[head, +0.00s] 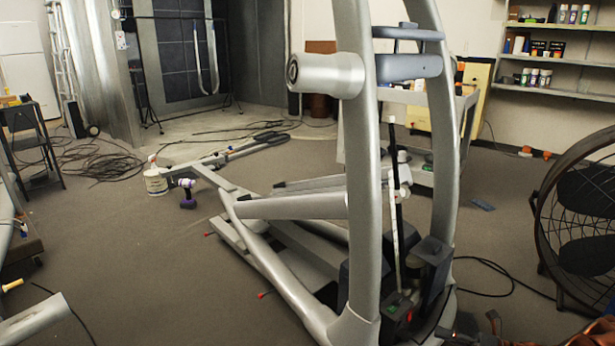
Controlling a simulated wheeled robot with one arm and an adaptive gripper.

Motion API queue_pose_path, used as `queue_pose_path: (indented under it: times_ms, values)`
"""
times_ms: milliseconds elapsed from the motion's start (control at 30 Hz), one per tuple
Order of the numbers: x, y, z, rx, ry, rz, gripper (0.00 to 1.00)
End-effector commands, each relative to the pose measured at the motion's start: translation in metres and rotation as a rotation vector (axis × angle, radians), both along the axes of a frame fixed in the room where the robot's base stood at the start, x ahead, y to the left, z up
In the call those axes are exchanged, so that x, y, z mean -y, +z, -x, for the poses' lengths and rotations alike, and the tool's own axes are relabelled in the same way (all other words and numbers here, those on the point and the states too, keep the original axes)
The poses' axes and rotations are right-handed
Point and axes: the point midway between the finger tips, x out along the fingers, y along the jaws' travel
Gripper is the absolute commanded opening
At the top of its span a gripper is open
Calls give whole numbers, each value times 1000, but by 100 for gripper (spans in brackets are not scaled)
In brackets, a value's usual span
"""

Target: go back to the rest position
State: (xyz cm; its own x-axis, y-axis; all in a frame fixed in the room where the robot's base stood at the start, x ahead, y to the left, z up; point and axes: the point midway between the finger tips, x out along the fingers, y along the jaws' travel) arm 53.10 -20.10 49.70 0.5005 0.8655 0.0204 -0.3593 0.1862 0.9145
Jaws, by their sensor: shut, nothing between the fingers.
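A large silver-grey elliptical machine (362,190) stands in the middle of the head view. It has two tall curved uprights and a cylindrical hub (326,74) near the top. Its long lower rails run back to the left along the floor. A slim black and white upright piece (397,205) shows between the two uprights, above the dark base. I cannot make out my gripper in this view, so its place relative to the machine does not show.
Shelves (565,60) with bottles hang at the back right. A white tub (155,182) and a purple-handled tool (187,194) are on the floor left of the machine. Cables (105,158) lie at the back left. Floor at centre left is clear.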

Motion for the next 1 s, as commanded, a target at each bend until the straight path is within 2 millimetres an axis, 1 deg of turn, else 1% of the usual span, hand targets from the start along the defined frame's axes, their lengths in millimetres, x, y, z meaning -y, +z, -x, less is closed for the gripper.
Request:
queue_pose_path:
  times_ms: [33, 200, 400, 467, 600, 667, 800, 1000]
  values:
    - [-15, 28, -3, 37, 39, 32, 0]
    - [-62, 85, -2, 159, 175, 139, 0]
    - [-114, 147, 10, 313, 337, 260, 0]
    - [-129, 163, 16, 360, 386, 295, 0]
    - [-162, 201, 33, 471, 503, 372, 0]
    - [-174, 217, 41, 522, 555, 406, 0]
    - [-202, 250, 64, 640, 674, 477, 0]
    - [-232, 291, 99, 809, 849, 576, 0]
